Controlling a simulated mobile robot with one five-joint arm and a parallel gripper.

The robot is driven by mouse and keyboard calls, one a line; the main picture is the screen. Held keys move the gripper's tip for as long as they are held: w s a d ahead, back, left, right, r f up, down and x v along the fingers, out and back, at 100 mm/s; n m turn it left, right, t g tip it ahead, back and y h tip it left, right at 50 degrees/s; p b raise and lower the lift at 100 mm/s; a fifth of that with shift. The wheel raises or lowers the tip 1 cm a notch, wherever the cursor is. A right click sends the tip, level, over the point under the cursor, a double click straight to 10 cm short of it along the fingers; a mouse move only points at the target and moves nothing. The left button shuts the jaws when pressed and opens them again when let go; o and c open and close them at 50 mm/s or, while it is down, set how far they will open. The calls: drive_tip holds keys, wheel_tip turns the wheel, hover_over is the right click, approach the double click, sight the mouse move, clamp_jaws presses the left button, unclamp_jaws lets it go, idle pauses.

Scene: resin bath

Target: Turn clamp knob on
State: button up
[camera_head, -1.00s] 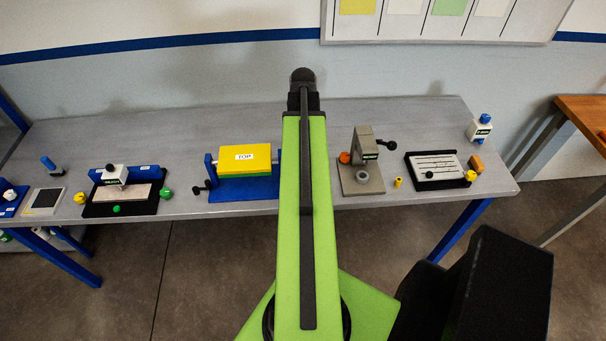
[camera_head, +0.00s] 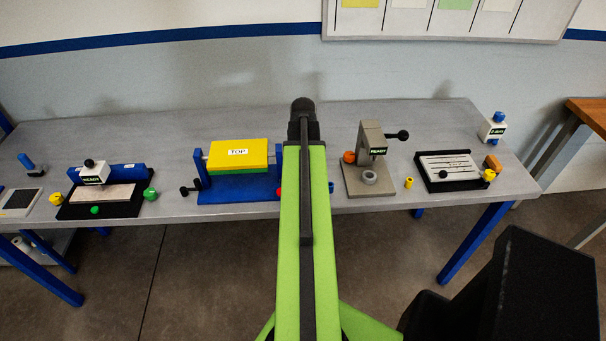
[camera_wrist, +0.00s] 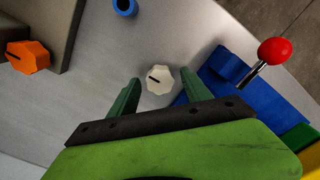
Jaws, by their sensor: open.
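A white knob (camera_wrist: 159,79) with a dark pointer line sits on the grey bench in the wrist view. It lies between the two green fingers of my gripper (camera_wrist: 160,75), which is open, with a gap on each side. My arm hides this knob in the head view. An orange knob (camera_wrist: 28,57) with a dark line is on the grey press at the left of the wrist view. It also shows in the head view (camera_head: 349,157). Nothing seen labels either knob as the clamp knob.
A blue fixture (camera_head: 235,196) with a yellow block (camera_head: 238,153) marked TOP stands left of my arm. Its red ball handle (camera_wrist: 273,51) is right of my gripper. A blue ring (camera_wrist: 124,6) lies on the bench. The grey press (camera_head: 372,188) stands right of my arm.

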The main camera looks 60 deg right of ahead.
clamp_jaws()
drive_tip(key=shift+m, duration=0.3)
drive_tip(key=m, duration=1.3)
drive_tip(key=shift+m, duration=2.2)
